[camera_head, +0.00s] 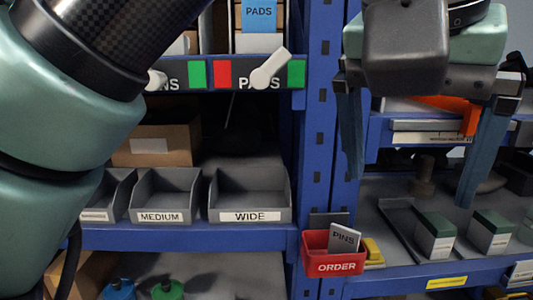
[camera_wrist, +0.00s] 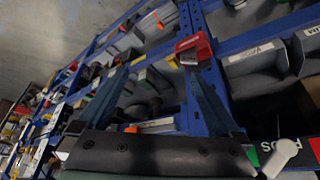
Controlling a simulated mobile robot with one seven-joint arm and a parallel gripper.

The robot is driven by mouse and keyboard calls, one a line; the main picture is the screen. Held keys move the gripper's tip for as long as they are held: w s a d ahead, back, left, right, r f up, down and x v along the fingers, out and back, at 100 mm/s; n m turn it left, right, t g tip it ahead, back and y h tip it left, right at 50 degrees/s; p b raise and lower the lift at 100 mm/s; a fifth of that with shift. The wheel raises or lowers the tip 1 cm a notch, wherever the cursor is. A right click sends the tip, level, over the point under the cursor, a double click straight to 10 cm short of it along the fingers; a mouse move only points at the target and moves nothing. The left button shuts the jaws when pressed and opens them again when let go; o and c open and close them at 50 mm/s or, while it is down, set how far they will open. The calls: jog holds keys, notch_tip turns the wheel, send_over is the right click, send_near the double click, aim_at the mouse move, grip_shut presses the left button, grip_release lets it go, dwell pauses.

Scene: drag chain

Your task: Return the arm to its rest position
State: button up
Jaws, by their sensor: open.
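My gripper (camera_head: 410,190) is raised at the upper right of the head view, in front of the shelving. Its two blue fingers point down, spread wide apart with nothing between them. In the wrist view, my gripper (camera_wrist: 155,72) also shows open and empty, facing the shelves. My arm fills the left of the head view and hides part of the shelves there. The red ORDER bin (camera_head: 333,267) is fixed on the blue upright, with a white PINS box (camera_head: 344,237) standing tilted in it. The bin also shows in the wrist view (camera_wrist: 194,45), beyond the right fingertip.
Grey bins labelled MEDIUM (camera_head: 160,217) and WIDE (camera_head: 252,217) sit on the blue shelf. Above is the PADS panel with a white lever (camera_head: 270,70) between red and green patches. Green-and-white boxes (camera_head: 436,238) stand on the right shelf behind my gripper. An orange object (camera_head: 468,118) lies above.

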jog(key=w+d+r+m+t+h, duration=0.2)
jog(key=w+d+t+h, duration=0.1)
jog(key=w+d+h, duration=0.3)
notch_tip(320, 180, up, 7)
jog(key=d+t+h, duration=0.2)
jog(key=t+h, duration=0.2)
jog(key=t, duration=0.1)
jog(key=s+a+r+n+t+y, duration=0.1)
jog(key=s+a+n+t+y, duration=0.2)
jog(key=a+t+y, duration=0.3)
jog(key=s+a+r+n+t+y, duration=0.1)
jog(key=s+a+n+t+y, duration=0.3)
jog(key=a+t, duration=0.5)
jog(key=a+n+y, duration=0.2)
jog(key=a+y, duration=0.1)
jog(key=a, duration=0.1)
jog(key=shift+a, duration=0.35)
jog(key=shift+r, duration=0.1)
